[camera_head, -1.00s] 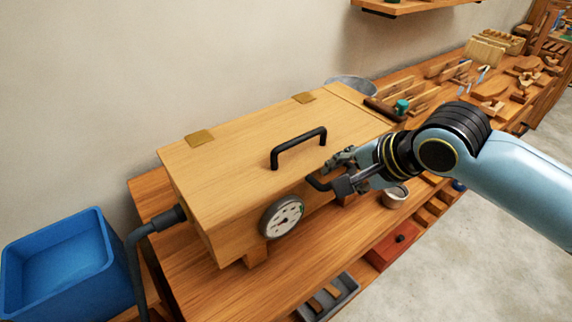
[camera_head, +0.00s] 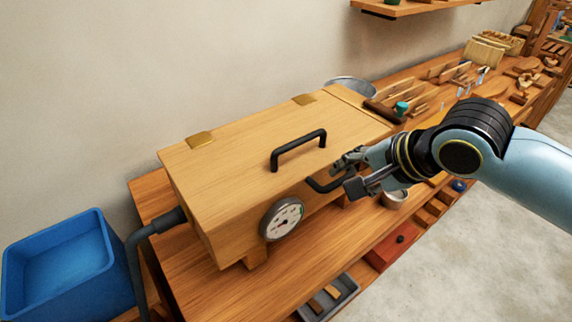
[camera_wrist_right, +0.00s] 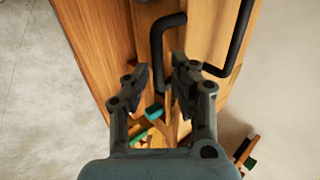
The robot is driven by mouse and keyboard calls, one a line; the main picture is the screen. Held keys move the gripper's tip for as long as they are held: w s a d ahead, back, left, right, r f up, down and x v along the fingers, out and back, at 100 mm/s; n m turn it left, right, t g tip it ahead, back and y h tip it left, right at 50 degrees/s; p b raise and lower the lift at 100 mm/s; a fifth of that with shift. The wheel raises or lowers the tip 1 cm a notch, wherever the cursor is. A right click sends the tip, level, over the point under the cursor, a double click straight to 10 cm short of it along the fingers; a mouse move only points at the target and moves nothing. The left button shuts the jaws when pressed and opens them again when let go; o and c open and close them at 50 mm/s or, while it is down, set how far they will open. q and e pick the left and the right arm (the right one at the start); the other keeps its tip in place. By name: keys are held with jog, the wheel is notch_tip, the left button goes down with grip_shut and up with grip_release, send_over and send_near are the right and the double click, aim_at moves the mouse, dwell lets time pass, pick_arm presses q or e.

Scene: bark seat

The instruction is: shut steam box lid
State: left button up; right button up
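The steam box (camera_head: 225,232) is a pale wooden chest on the bench. Its lid (camera_head: 240,135) lies flat on the box, with no gap that I can see. A black lid handle (camera_head: 298,145) stands on top; it also shows in the wrist view (camera_wrist_right: 238,40). A second black handle (camera_head: 318,186) sticks out of the box front, and shows in the wrist view (camera_wrist_right: 157,45). My right gripper (camera_head: 350,170) is at the front's right part, close to this front handle. In the wrist view its fingers (camera_wrist_right: 161,84) are apart with nothing gripped. My left gripper is out of view.
A round gauge (camera_head: 282,219) and a grey hose (camera_head: 140,250) are on the box. A blue bin (camera_head: 55,262) is at the left. A metal cup (camera_head: 395,198), a grey tray (camera_head: 330,298) and several tools lie around the bench.

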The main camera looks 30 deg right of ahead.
jog(key=shift+v, duration=2.15)
